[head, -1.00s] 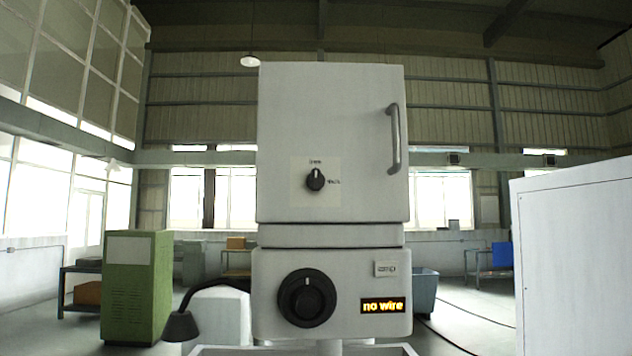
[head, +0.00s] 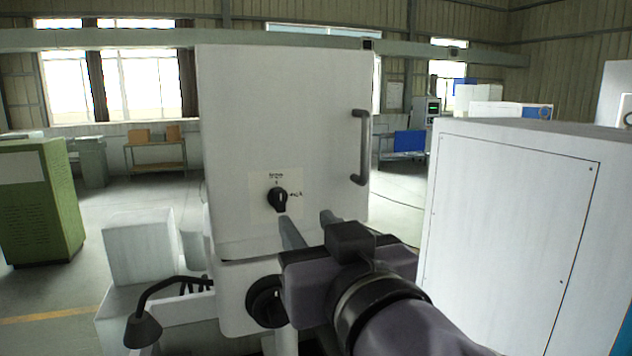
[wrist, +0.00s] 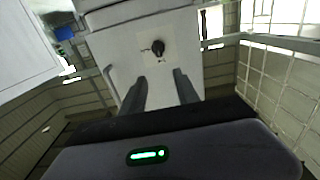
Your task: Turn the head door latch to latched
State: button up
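The head door latch (head: 278,199) is a small black knob on a pale label plate, low on the white head door (head: 285,110). Its white mark points up, towards the upper word on the plate; another word stands to its right. My gripper (head: 307,230) is in front of the door, just below and to the right of the latch, with its two fingers apart and nothing between them. In the wrist view the latch (wrist: 158,47) lies beyond the open fingers (wrist: 160,88), apart from them.
A grey handle (head: 362,148) stands out from the door's right side. A larger black dial (head: 265,300) sits below, partly behind my gripper. A white cabinet (head: 515,220) fills the right. A black bent lamp (head: 145,325) is at lower left.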

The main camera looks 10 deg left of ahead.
aim_at(281, 192)
jog(key=x, duration=1.5)
jog(key=shift+f, duration=0.2)
jog(key=shift+d, duration=0.1)
grip_shut()
